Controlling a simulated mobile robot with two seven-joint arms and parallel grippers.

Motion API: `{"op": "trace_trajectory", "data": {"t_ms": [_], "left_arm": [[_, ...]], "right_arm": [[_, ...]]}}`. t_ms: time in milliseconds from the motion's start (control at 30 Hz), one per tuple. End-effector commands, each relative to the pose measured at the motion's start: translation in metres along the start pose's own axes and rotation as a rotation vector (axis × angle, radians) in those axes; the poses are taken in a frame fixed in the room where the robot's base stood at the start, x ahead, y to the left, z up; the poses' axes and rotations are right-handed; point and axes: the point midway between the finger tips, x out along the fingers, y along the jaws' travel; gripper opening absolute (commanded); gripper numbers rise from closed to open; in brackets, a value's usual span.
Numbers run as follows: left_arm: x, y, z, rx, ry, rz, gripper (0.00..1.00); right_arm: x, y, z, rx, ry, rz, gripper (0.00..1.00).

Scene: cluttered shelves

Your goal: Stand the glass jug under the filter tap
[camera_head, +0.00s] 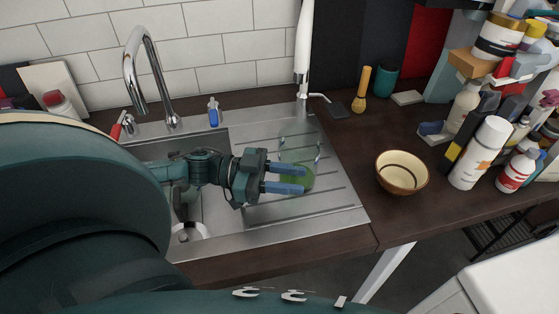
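The clear glass jug (300,150) stands on the ridged steel drainboard, and its lower part looks green. The fingers overlap the jug's lower left part. I see nothing clearly clamped between them. My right gripper is out of view.
The sink basin (215,215) and a tall curved faucet (135,70) are on the left. A small blue bottle (213,112) stands behind the sink. A yellow bowl (402,172) and a white bottle (480,152) are on the dark counter at right, near crowded shelves.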

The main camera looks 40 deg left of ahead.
Motion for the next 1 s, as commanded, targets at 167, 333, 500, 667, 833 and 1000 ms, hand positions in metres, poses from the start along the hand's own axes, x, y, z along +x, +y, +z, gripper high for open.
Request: {"op": "trace_trajectory", "data": {"t_ms": [167,333,500,667,833,1000], "left_arm": [[-0.01,0.005,0.004,-0.02,-0.019,-0.004,0.32],[-0.045,0.004,0.001,-0.019,-0.019,-0.002,0.32],[-0.079,0.003,-0.003,-0.017,-0.013,-0.001,0.32],[-0.105,0.003,-0.005,-0.014,-0.01,-0.002,0.32],[-0.119,0.002,-0.005,-0.013,-0.007,0.0,0.32],[-0.121,0.002,-0.006,-0.011,-0.005,0.001,0.32]], "right_arm": [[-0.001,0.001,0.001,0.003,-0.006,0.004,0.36],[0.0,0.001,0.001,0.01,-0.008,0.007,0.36],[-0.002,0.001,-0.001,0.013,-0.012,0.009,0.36],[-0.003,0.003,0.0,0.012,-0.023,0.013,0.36],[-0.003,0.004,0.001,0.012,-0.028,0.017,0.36],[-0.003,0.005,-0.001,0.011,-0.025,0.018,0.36]]}}
